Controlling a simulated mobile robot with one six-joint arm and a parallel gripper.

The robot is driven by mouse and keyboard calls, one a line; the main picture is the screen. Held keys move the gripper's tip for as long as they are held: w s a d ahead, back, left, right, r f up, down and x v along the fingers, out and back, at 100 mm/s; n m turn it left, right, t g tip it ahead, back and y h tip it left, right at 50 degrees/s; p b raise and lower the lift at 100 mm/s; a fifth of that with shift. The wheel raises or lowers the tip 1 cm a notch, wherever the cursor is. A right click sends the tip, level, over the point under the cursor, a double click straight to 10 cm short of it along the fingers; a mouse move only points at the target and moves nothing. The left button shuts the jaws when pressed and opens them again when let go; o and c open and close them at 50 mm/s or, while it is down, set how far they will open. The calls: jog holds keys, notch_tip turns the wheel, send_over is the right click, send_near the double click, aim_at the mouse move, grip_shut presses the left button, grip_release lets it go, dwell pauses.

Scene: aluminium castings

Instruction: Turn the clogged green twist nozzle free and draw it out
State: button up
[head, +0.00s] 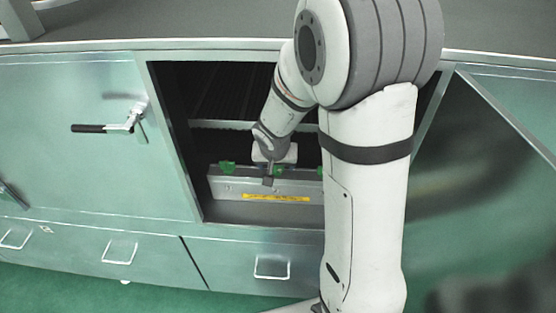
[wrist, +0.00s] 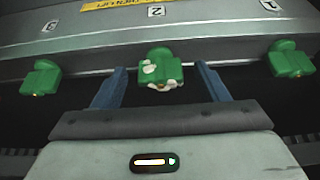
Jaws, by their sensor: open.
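The clogged green nozzle (wrist: 160,70) has pale crusty patches on it and sits on the metal bar (wrist: 225,35) by the label 2 in the wrist view. My gripper (wrist: 158,82) is open, with one blue-grey finger on each side of this nozzle and a visible gap to both. Clean green nozzles stand by label 3 (wrist: 41,78) and by label 1 (wrist: 290,60). In the head view, my gripper (head: 268,179) is at the bar (head: 225,187) inside the open cabinet and partly covers the middle nozzle (head: 279,170).
The cabinet opening has a frame edge (head: 172,140) on the left, and my arm hides much of its right side. A door (head: 65,135) with a black-gripped handle (head: 105,127) is to the left. Drawers with handles (head: 272,268) lie below. The cabinet interior behind the bar is dark.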

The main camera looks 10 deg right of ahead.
jog(key=shift+w+f, duration=0.1)
jog(key=shift+f, duration=0.1)
jog(key=c, duration=1.1)
jog(key=shift+o, duration=0.2)
jog(key=shift+r, duration=0.1)
jog(key=shift+n+y+p, duration=0.6)
jog(key=shift+n+p, duration=0.9)
jog(key=shift+p, duration=1.4)
jog(key=shift+s+r+p, duration=0.15)
jog(key=shift+s+p, duration=0.05)
jog(key=shift+p, duration=0.25)
